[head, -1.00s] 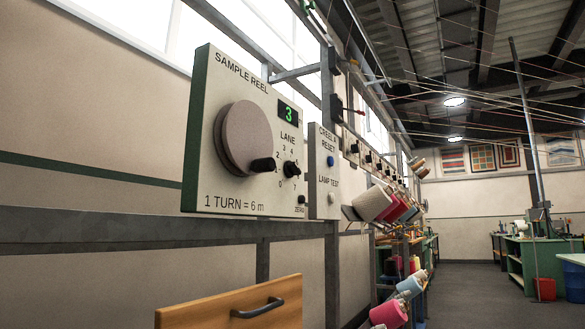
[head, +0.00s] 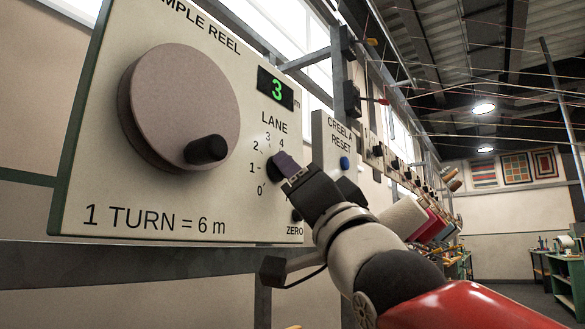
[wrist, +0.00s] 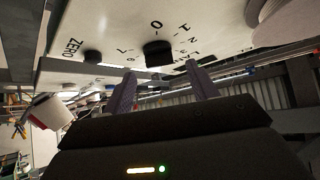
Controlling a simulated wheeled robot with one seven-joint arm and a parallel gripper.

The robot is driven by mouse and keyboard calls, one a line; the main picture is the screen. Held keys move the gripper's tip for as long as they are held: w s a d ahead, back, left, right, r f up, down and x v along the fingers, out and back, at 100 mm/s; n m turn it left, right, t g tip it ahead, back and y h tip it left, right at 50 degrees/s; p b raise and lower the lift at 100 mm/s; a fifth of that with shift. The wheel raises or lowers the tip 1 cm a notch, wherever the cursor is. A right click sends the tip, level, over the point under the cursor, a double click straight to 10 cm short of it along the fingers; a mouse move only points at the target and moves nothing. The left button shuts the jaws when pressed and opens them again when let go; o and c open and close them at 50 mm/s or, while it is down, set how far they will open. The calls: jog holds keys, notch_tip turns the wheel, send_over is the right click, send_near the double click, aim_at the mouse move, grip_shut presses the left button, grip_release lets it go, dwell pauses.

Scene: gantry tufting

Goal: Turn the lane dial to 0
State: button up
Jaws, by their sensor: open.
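The lane dial (head: 273,168) is a small black knob on the cream sample reel panel (head: 150,230), with numbers around its left and upper side. In the head view my gripper (head: 288,166) partly covers it, and I cannot tell where it points. In the wrist view the dial (wrist: 158,54) stands just beyond and between the two purple fingers of my gripper (wrist: 161,82). The fingers are apart with nothing between them. I cannot tell whether they touch the dial.
A large reel disc (head: 180,105) with a black crank handle (head: 207,149) is left of the dial. A green display (head: 276,88) reads 3. The zero button (wrist: 92,57) is close beside the dial. The creel panel has a blue reset button (head: 344,163).

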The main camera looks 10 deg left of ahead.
jog(key=x, duration=0.3)
jog(key=shift+p, duration=0.35)
jog(key=c, duration=1)
jog(key=shift+f+n, duration=0.1)
jog(key=shift+n, duration=0.2)
